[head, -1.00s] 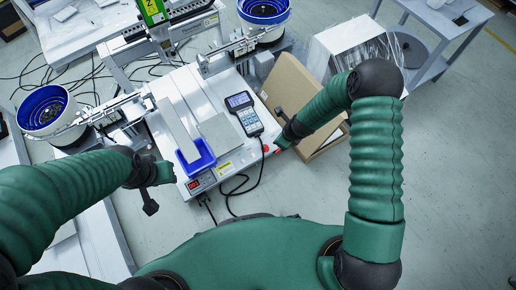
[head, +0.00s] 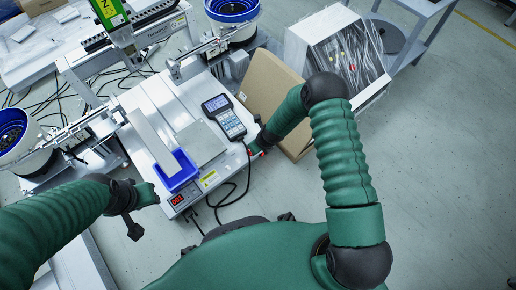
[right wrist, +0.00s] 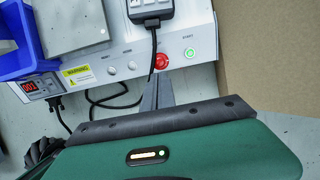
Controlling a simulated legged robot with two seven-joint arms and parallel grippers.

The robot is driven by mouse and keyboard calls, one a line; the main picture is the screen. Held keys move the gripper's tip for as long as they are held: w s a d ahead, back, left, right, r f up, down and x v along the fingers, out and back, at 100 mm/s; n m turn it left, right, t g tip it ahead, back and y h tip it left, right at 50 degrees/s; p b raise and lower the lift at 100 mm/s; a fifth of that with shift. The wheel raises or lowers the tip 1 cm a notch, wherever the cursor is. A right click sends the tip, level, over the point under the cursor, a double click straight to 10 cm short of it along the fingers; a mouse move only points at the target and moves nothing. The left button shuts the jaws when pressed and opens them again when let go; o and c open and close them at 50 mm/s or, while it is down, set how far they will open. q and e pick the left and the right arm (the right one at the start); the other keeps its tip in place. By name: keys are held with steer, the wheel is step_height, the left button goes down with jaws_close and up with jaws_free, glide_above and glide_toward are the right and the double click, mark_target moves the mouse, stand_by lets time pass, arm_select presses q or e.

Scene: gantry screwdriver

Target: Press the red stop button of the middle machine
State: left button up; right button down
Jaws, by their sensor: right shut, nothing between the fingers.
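The middle machine (head: 158,99) is a white bench unit with a blue tray, a handheld controller and a front panel. Its red stop button (right wrist: 160,61) shows in the right wrist view, left of a lit green start button (right wrist: 190,53). My right gripper (right wrist: 158,80) is shut and empty, its fingertips at the panel just below the red button in the picture. I cannot tell whether they touch it. In the head view the right gripper (head: 256,148) is at the machine's front right corner. My left gripper (head: 138,212) hangs front-left of the machine; its jaws are unclear.
A blue tray (head: 174,172) and the handheld controller (head: 224,117) sit on the machine, with a black cable looping off its front. An open cardboard box (head: 270,92) stands close to the right. Bowl feeders (head: 232,10) stand behind and left. Floor on the right is clear.

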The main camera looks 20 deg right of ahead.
steer(key=b+x, duration=0.4)
steer(key=x, duration=0.3)
steer(key=shift+f+b, duration=0.35)
steer(key=shift+b, duration=0.05)
steer(key=shift+w+a, duration=0.1)
